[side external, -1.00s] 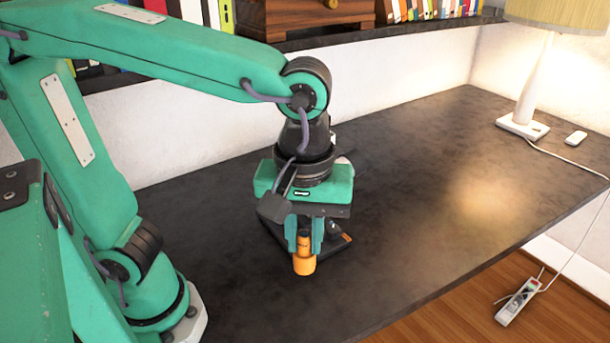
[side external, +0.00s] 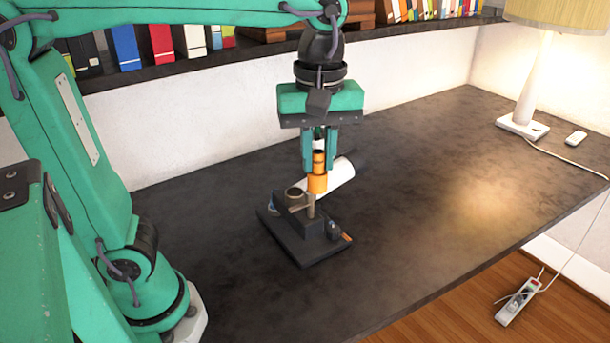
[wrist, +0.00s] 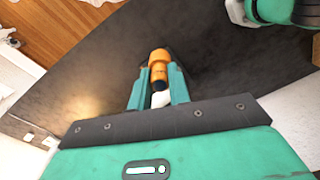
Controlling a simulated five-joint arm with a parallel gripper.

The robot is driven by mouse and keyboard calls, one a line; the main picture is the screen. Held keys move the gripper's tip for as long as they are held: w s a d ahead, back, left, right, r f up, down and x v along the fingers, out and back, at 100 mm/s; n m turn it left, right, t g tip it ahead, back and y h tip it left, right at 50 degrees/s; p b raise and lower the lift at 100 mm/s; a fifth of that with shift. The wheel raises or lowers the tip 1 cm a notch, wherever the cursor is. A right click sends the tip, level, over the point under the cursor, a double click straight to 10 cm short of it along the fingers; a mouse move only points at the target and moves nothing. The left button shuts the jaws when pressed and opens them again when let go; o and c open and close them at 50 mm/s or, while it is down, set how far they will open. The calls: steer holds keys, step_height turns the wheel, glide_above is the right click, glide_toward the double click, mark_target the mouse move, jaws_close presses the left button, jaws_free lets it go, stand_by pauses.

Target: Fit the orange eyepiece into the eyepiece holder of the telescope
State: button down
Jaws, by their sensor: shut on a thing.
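The orange eyepiece (side external: 317,182) is held upright between the fingers of my gripper (side external: 319,160), which is shut on it. It also shows in the wrist view (wrist: 159,67), between the fingertips. The telescope (side external: 338,176) has a white tube and stands on a dark base (side external: 306,243) on the desk. In the side view the eyepiece overlaps the tube and hangs above the base. A small ring-like part (side external: 297,193), possibly the eyepiece holder, shows just left of and below the eyepiece. I cannot tell whether eyepiece and telescope touch. The wrist view mostly hides the telescope.
The dark desk (side external: 430,185) is clear to the right. A lamp (side external: 530,85) and a small white object (side external: 576,138) stand at its far right. A shelf of books (side external: 160,40) runs along the back wall. A power strip (side external: 517,301) lies on the floor.

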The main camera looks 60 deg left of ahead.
steer(key=w+a+n, duration=0.2)
steer(key=w+a, duration=0.1)
steer(key=a, duration=0.5)
steer(key=w+a+n, duration=0.3)
steer(key=a, duration=0.4)
steer(key=shift+s+a+f, duration=0.1)
steer(key=shift+a+f, duration=0.05)
steer(key=shift+f, duration=3.65)
steer(key=shift+s+a+f, duration=0.1)
steer(key=shift+f, duration=3.7)
steer(key=shift+f, duration=0.15)
steer(key=c, duration=1.3)
jaws_free()
step_height(320, 180, up, 12)
steer(key=shift+r, duration=0.2)
steer(key=shift+s+m, duration=0.1)
steer(key=shift+m, duration=0.2)
